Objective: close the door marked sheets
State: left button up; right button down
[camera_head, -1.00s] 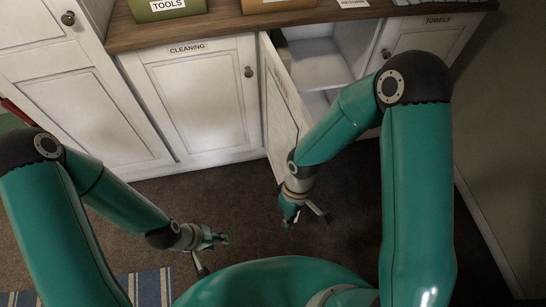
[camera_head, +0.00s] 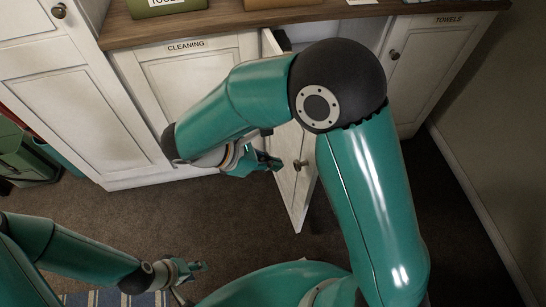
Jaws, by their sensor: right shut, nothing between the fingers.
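One cabinet door (camera_head: 291,187) stands open, swung out toward me from its left side, with a round knob (camera_head: 300,165) on it. No label shows on this door; my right arm hides much of it and of the opening behind. My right gripper (camera_head: 272,162) is shut and empty, at the left of the open door, its tips pointing right toward the door face near the knob. I cannot tell whether they touch it. My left gripper (camera_head: 190,280) is low at the left, above the floor, away from the cabinet, and looks open and empty.
A shut door marked CLEANING (camera_head: 155,80) is left of the open one, and a shut door marked TOWELS (camera_head: 440,60) is at the right. A green bin (camera_head: 22,155) stands far left. A striped rug (camera_head: 120,298) lies at bottom left. Brown floor (camera_head: 460,230) is clear at right.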

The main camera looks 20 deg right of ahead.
aim_at(313, 165)
jog(key=d+f, duration=0.1)
jog(key=d, duration=0.1)
jog(key=d+f, duration=0.1)
jog(key=d, duration=0.2)
jog(key=s+d+f, duration=0.1)
jog(key=d, duration=0.1)
jog(key=shift+d+f, duration=0.15)
jog(key=shift+f, duration=0.25)
jog(key=shift+d, duration=0.35)
